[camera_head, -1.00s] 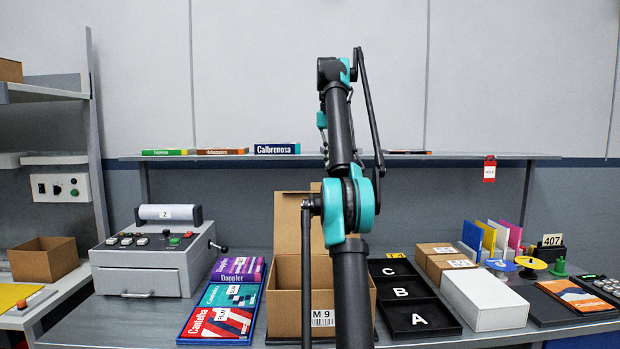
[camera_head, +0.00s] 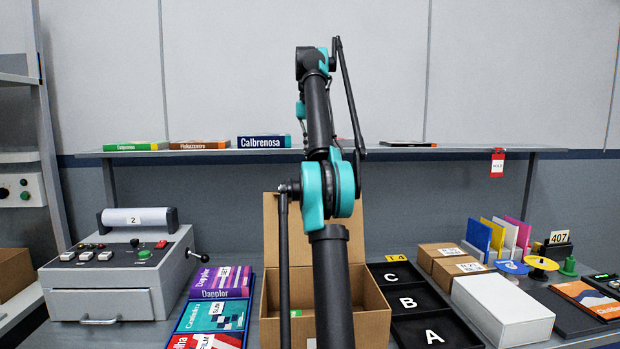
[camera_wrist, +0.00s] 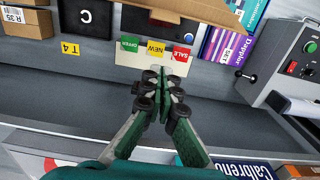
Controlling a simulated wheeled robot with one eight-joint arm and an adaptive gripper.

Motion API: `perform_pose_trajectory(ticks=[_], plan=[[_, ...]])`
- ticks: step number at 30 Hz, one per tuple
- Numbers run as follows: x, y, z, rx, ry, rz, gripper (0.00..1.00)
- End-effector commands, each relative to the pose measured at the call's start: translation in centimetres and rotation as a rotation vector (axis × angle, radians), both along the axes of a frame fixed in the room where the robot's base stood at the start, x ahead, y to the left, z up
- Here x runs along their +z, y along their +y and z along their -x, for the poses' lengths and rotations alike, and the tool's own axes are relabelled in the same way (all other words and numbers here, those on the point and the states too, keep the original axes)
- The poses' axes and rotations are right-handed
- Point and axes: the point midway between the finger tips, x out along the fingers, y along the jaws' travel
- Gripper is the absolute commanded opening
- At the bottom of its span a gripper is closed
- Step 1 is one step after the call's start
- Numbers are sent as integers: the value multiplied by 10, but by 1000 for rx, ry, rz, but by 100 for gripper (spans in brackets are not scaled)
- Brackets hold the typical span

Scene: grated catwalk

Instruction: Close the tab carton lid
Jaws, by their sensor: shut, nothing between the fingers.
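The brown tab carton (camera_head: 370,322) stands open on the bench in the head view. Its lid (camera_head: 271,228) stands up at the back, and my arm hides the carton's middle. In the wrist view, the lid (camera_wrist: 195,10) shows as a brown panel at the top edge. My gripper (camera_wrist: 163,85) is shut and empty, behind the carton and apart from the lid in that view. The gripper itself is hidden in the head view.
A card with coloured tags (camera_wrist: 150,62) is near my fingertips. Books (camera_head: 218,285) lie left of the carton; a black lettered tray (camera_head: 420,300) lies right. A wall shelf (camera_head: 440,151) with books runs behind. A grey machine (camera_head: 120,270) stands left.

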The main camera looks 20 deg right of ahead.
Motion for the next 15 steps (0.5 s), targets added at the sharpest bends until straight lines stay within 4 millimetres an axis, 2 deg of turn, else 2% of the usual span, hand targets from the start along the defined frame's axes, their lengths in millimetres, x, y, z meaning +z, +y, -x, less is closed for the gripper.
perform_pose_trajectory(ticks=[8,15], plan=[[-20,1,3,0,0,0,0],[-50,1,3,0,0,0,0]])
